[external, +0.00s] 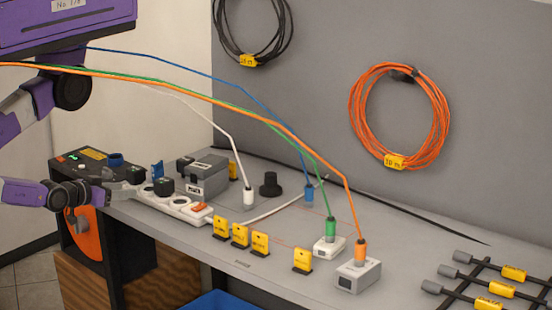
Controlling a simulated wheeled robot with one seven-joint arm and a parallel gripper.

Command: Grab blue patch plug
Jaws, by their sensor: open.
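The blue patch plug (309,193) stands upright toward the back of the grey bench, at the end of a blue cable that comes down from the upper left. What it sits on or in is too small to tell. My gripper (119,186) is at the left end of the bench, near the power strip, well to the left of the blue plug. Its jaws are open and nothing shows between them, though its fingers are small in this view.
A white plug (248,196), a green plug (331,228) and an orange plug (361,250) stand nearby, their cables hanging across the bench. Yellow tags (240,236) line the front. A power strip (168,201) and grey box (203,175) lie between my gripper and the blue plug.

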